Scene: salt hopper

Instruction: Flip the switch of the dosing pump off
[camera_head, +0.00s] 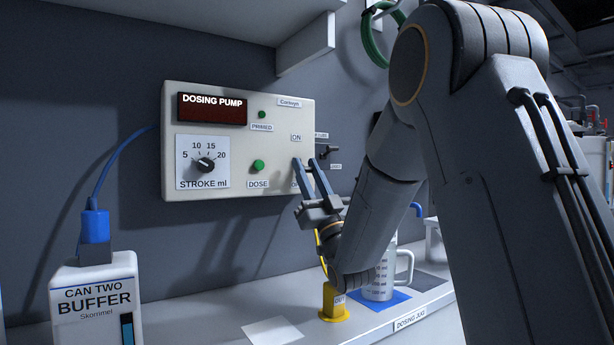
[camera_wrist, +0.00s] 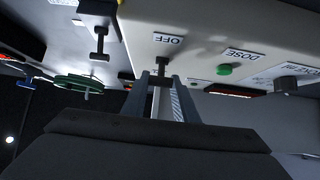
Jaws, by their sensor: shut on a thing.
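The dosing pump (camera_head: 238,112) is a pale wall-mounted box with a dark name display, a STROKE dial and a green DOSE button. Its switch sits at the right of the front, between an ON label and a partly covered OFF label. In the wrist view the switch (camera_wrist: 162,66) is a small dark lever near the OFF label (camera_wrist: 168,38). My gripper (camera_head: 306,162) reaches up to it from below; its fingers (camera_wrist: 160,82) are shut on the lever. The fingers hide the lever in the head view, and I cannot tell which way it is tilted.
A second dark lever (camera_head: 326,151) sticks out just right of the pump. Below are a yellow block (camera_head: 333,303), a dosing jug (camera_head: 377,283) on a blue mat and a buffer can (camera_head: 97,303) with a blue hose. A shelf (camera_head: 240,17) hangs above.

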